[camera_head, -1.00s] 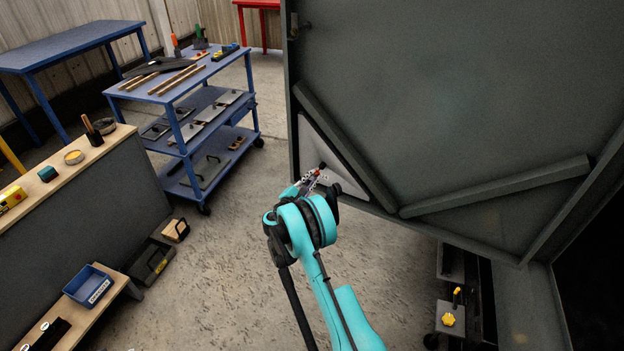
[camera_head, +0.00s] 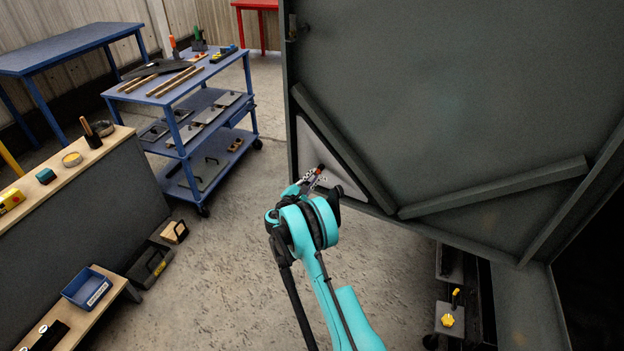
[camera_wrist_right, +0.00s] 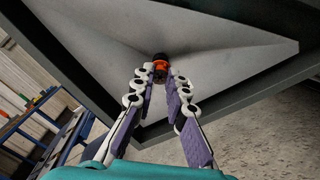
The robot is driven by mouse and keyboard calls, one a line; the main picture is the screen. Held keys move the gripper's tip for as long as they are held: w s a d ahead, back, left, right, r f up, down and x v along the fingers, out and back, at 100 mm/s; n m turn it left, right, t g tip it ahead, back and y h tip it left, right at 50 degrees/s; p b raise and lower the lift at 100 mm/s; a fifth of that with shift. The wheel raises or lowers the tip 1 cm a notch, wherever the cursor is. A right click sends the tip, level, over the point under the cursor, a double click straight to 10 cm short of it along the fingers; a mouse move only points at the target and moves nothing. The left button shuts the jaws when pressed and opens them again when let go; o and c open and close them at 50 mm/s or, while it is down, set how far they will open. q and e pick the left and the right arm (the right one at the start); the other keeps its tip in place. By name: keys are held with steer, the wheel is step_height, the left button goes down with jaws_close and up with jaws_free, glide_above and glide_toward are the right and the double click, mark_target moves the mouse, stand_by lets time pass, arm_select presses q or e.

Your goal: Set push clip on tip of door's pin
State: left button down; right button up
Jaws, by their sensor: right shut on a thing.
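My right gripper (camera_head: 312,180) is raised to the light grey triangular plate (camera_head: 344,176) in the lower left corner of the dark grey-green door (camera_head: 470,95). Its fingertips are shut on the small orange-red push clip (camera_wrist_right: 161,66), which also shows in the head view (camera_head: 319,169). In the right wrist view a dark round piece (camera_wrist_right: 160,56) sits directly beyond the clip, against the plate; it looks like the door's pin. Clip and dark piece appear to meet, but I cannot tell how far the clip is over the tip. My left gripper is not in view.
A blue cart (camera_head: 183,94) with bars and plates stands to the left. A bench (camera_head: 110,145) with small items and a blue bin (camera_head: 88,288) are at far left. A diagonal door brace (camera_head: 345,150) runs close beside my right gripper. Open floor (camera_head: 225,270) lies below.

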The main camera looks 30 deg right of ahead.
steer(key=shift+w+d, duration=0.1)
steer(key=o, duration=0.8)
steer(key=shift+o, duration=0.2)
steer(key=v, duration=1.2)
